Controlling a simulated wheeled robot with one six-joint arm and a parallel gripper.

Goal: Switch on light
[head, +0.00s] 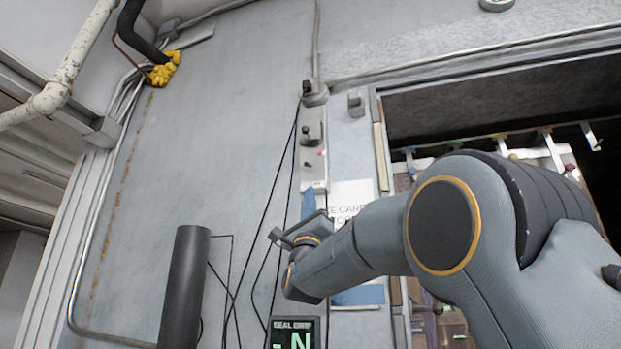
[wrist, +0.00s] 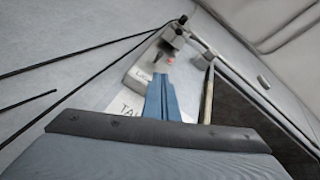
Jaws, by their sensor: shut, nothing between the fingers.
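A narrow pale switch panel (head: 313,160) is fixed upright on the wall beside the doorway, with a grey knob or switch (head: 310,133) on its upper part. The panel also shows in the wrist view (wrist: 147,74), with a small red spot (wrist: 170,61), perhaps a lamp or button, and partly readable lettering. My gripper (head: 302,226) is shut and empty, below the panel in the head view and apart from the switch in the picture. The exact switch position cannot be told.
A dark cylinder (head: 185,285), thin black cables (head: 284,175) and a doorway frame (head: 381,150) surround the area.

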